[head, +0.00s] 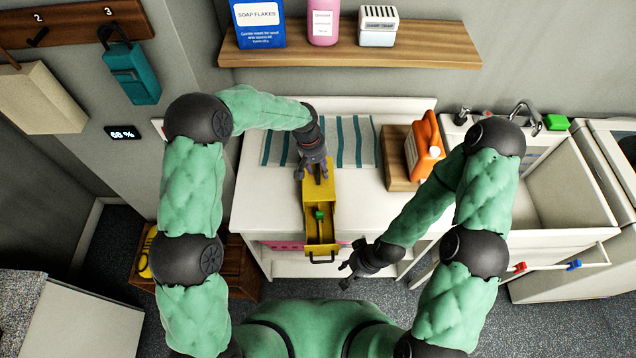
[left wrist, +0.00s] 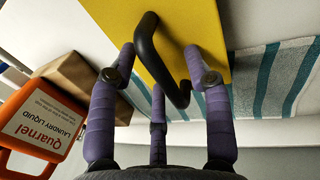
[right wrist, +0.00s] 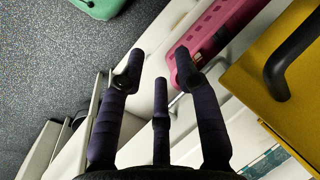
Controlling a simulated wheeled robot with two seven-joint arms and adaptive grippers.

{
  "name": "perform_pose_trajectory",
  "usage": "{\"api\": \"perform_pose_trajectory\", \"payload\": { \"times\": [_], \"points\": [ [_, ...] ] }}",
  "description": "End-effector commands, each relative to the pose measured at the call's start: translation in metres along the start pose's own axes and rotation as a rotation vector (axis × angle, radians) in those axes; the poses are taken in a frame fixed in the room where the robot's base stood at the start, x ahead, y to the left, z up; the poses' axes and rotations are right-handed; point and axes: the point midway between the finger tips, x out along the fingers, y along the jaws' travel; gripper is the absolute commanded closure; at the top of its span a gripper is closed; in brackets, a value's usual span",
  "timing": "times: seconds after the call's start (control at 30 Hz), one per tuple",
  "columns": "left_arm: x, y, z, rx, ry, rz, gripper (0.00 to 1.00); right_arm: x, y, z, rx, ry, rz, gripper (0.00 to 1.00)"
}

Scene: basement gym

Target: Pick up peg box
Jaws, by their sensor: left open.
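The peg box is a long yellow box (head: 309,208) with a black handle at each end. It lies on the white counter, its near end at the front edge, with a small green item (head: 320,214) inside. My left gripper (head: 316,172) is open at its far end. In the left wrist view, the far black handle (left wrist: 147,50) lies between the spread fingers (left wrist: 160,62); contact cannot be told. My right gripper (head: 350,275) is open and empty, right of the near handle (head: 322,260). In the right wrist view, the near handle (right wrist: 295,55) is right of the fingers (right wrist: 158,75).
An orange laundry liquid bottle (head: 421,147) stands on a wooden block (head: 396,160) right of the box. A striped towel (head: 357,140) lies behind. A pink perforated item (right wrist: 218,28) is below the counter front. A sink (head: 570,185) is at right.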

Motion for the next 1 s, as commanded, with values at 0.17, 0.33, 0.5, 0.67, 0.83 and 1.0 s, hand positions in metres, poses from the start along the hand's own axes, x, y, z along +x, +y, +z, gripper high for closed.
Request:
{"api": "perform_pose_trajectory", "payload": {
  "times": [0.17, 0.33, 0.5, 0.67, 0.83, 1.0],
  "points": [
    [0.000, 0.000, 0.000, 0.000, 0.000, 0.000, 0.50, 0.000, 0.000, 0.000, 0.000, 0.000, 0.000, 0.67],
    [0.000, 0.000, 0.000, 0.000, 0.000, 0.000, 0.95, 0.000, 0.000, 0.000, 0.000, 0.000, 0.000, 0.67],
    [-0.001, 0.000, -0.001, 0.000, 0.001, 0.001, 1.00, 0.000, 0.000, 0.000, 0.000, 0.000, 0.000, 0.67],
    [-0.001, 0.000, -0.001, 0.000, 0.001, 0.001, 1.00, 0.000, 0.000, 0.000, 0.000, 0.000, 0.000, 0.67],
    [-0.004, 0.000, -0.001, -0.001, 0.002, 0.001, 1.00, -0.001, -0.001, 0.000, 0.000, 0.000, 0.000, 0.67],
    [-0.014, -0.002, -0.002, -0.001, 0.002, 0.001, 1.00, -0.006, -0.002, 0.000, 0.000, 0.000, 0.000, 0.67]
  ]
}}
